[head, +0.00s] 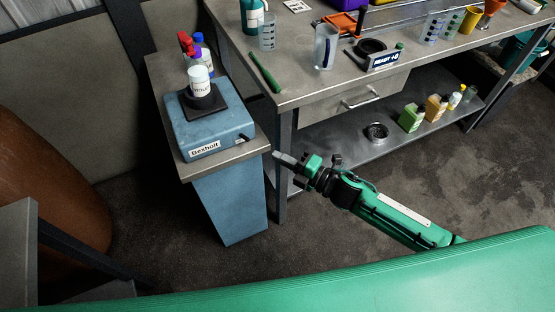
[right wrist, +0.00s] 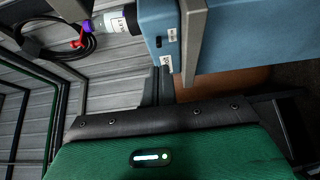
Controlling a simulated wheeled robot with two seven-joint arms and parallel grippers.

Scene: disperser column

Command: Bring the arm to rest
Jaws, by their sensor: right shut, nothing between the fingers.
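My right gripper (head: 280,156) is shut and empty. My right arm reaches in from the lower right of the head view, and the gripper is held in the air in front of the blue pedestal (head: 230,203), near the workbench leg. The blue Bexholt machine (head: 210,128) stands on the pedestal's grey top, with a white jar (head: 199,80) upright on its black pad. In the right wrist view the shut fingers (right wrist: 160,85) show in the middle, with nothing between them. My left gripper is not in view.
The workbench (head: 300,85) holds a green marker-like tool (head: 264,72), a clear beaker (head: 325,46) and several cups. Its lower shelf (head: 350,150) bears bottles and a dark ring (head: 376,132). The floor (head: 480,180) at right is clear. A brown rounded object (head: 50,190) stands at left.

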